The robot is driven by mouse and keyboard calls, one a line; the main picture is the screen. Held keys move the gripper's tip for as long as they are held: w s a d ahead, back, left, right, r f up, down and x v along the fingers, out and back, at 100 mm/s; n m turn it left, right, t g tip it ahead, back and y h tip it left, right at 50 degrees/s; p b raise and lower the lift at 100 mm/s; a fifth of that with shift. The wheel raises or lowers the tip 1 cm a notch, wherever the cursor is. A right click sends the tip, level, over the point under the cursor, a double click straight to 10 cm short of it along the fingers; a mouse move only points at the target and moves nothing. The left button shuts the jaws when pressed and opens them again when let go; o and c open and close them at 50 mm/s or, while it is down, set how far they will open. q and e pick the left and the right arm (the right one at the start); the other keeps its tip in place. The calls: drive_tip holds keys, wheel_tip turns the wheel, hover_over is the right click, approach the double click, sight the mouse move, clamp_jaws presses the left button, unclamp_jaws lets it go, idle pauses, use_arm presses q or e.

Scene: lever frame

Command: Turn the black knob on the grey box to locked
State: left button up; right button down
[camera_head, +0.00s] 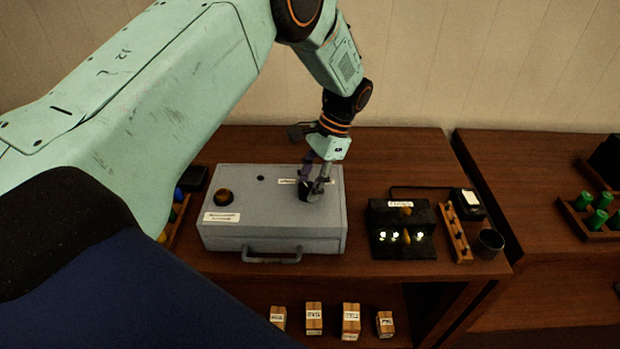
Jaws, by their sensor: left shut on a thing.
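The grey box (270,215) stands on the wooden table, with a handle on its front and white labels on its top. My left arm reaches in from the left and over the box. My left gripper (317,188) points down at the right part of the box's top and is shut on the black knob (306,190). The fingers hide part of the knob and part of the label behind it, so I cannot read how the knob is turned. A round amber-brown part (223,197) sits on the left of the top. My right gripper is not in view.
Right of the box is a black panel (401,248) with lit spots. Beyond it are a wooden rack (455,232), a dark cup (490,242) and a black device (468,204). Several small boxes (351,320) sit on the lower shelf. A second table (540,220) stands at the right.

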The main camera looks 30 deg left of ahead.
use_arm(q)
drive_tip(key=shift+w+a+r+n+h, duration=0.15)
drive_tip(key=shift+n+h, duration=0.35)
drive_tip(key=shift+n, duration=0.8)
drive_tip(key=shift+w, duration=0.1)
drive_tip(key=o, duration=1.2)
drive_tip(key=shift+c, duration=0.2)
drive_tip(key=v, duration=1.1)
drive_tip(key=shift+w+r, duration=0.15)
drive_tip(key=shift+r, duration=0.2)
drive_tip(key=shift+f, duration=0.1)
